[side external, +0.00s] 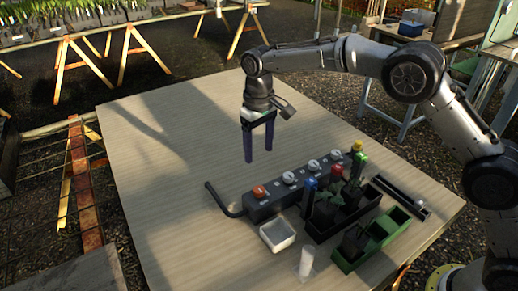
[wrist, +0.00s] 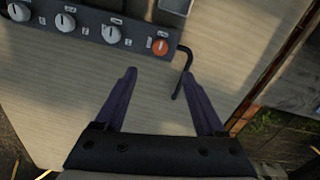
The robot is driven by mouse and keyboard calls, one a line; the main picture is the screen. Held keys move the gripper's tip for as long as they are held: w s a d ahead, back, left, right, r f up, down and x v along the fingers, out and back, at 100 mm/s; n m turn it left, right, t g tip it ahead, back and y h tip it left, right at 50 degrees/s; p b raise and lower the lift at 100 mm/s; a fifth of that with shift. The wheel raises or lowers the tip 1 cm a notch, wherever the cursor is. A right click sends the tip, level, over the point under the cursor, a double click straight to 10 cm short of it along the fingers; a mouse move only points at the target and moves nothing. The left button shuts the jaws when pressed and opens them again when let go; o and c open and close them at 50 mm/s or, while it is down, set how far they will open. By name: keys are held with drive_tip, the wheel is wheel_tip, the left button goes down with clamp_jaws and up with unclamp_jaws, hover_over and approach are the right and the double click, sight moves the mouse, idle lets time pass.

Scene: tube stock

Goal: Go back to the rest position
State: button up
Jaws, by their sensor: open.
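My gripper (side external: 259,156) is open and empty, pointing down above the wooden table (side external: 160,150). The box also shows at the top of the wrist view (wrist: 90,35), apart from the fingers.
A black bent rod (side external: 222,202) sticks out from the box's left end. A white tray (side external: 277,236), a dark rack with plants and coloured caps (side external: 320,228), a green tray (side external: 372,240) and a clear tube (side external: 306,262) stand nearby. The table's far left is clear.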

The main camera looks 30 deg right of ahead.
drive_tip(key=s+d+r+m+t, duration=0.1)
drive_tip(key=s+d+r, duration=0.15)
drive_tip(key=r, duration=0.35)
drive_tip(key=s+d+r+t, duration=0.1)
drive_tip(key=d+r, duration=0.2)
drive_tip(key=r, duration=0.4)
drive_tip(key=s+d+r+t, duration=0.2)
drive_tip(key=s+d+r, duration=0.55)
drive_tip(key=s, duration=0.35)
drive_tip(key=s+d+f+m+t, duration=0.1)
drive_tip(key=s+d+t, duration=0.15)
drive_tip(key=s, duration=1.15)
drive_tip(key=s+d+f, duration=0.1)
drive_tip(key=s+f, duration=0.6)
drive_tip(key=f, duration=0.2)
drive_tip(key=shift+s+f+g, duration=0.4)
drive_tip(key=shift+g, duration=0.05)
